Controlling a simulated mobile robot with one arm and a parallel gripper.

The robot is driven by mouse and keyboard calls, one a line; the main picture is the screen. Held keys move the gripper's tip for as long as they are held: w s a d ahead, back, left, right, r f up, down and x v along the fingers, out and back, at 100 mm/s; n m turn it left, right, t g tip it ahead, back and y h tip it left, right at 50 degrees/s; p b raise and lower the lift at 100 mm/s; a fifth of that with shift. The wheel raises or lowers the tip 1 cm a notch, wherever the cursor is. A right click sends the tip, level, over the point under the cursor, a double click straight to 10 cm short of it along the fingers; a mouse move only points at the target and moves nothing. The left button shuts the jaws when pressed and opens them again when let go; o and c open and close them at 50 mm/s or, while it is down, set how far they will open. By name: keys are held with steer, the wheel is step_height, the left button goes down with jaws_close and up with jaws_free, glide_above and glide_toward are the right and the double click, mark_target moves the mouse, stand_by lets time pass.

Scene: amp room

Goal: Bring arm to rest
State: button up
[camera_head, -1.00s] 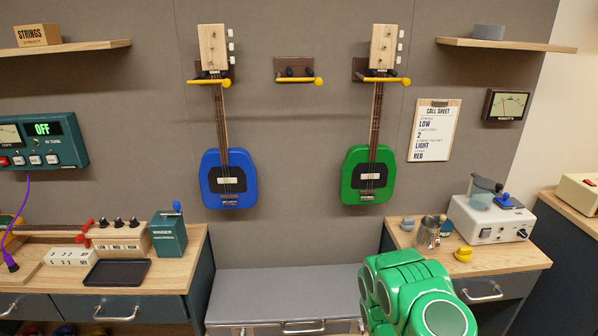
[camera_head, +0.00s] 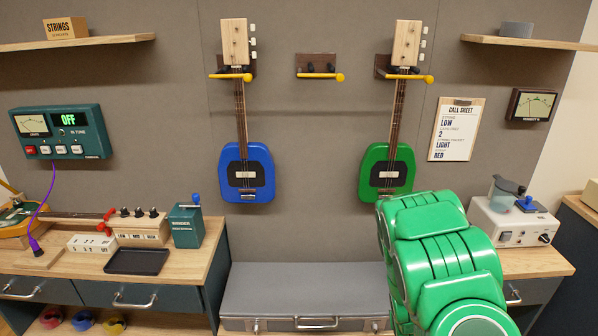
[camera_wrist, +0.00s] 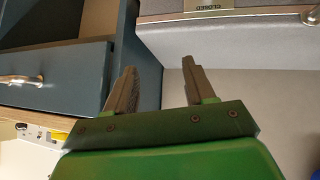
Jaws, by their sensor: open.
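My arm (camera_head: 435,250) is green and folded up at the lower right of the head view, in front of the right-hand bench. My gripper (camera_wrist: 160,85) shows in the wrist view with its two grey fingers apart and nothing between them. In that view a dark drawer cabinet (camera_wrist: 70,78) is at the left and a grey case (camera_wrist: 250,38) is at the top right. The gripper itself does not show in the head view, where the arm hides part of the right bench.
A blue guitar (camera_head: 246,172) and a green guitar (camera_head: 387,168) hang on the wall, with an empty hanger (camera_head: 317,66) between them. A grey case (camera_head: 300,290) sits low between the benches. The left bench holds a black tray (camera_head: 137,261). A grey machine (camera_head: 515,225) stands on the right bench.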

steer(key=s+a+r+m+g, duration=0.1)
steer(key=s+a+r+g, duration=0.25)
steer(key=s+r, duration=0.45)
steer(key=s+a+r+g, duration=0.2)
steer(key=s+a+r, duration=0.25)
steer(key=r, duration=0.85)
steer(key=s+a+r+g+y, duration=0.1)
steer(key=s+a+r, duration=0.2)
steer(key=s, duration=0.6)
steer(key=s+a+r+n+g+y, duration=0.1)
steer(key=s+a+r+g, duration=0.1)
steer(key=s+r, duration=0.5)
steer(key=s+a+r+g, duration=0.2)
steer(key=s+a+r, duration=0.2)
steer(key=s, duration=0.7)
steer(key=shift+a+r+n+y, duration=0.3)
steer(key=shift+a+r+y, duration=0.1)
steer(key=shift+r, duration=0.35)
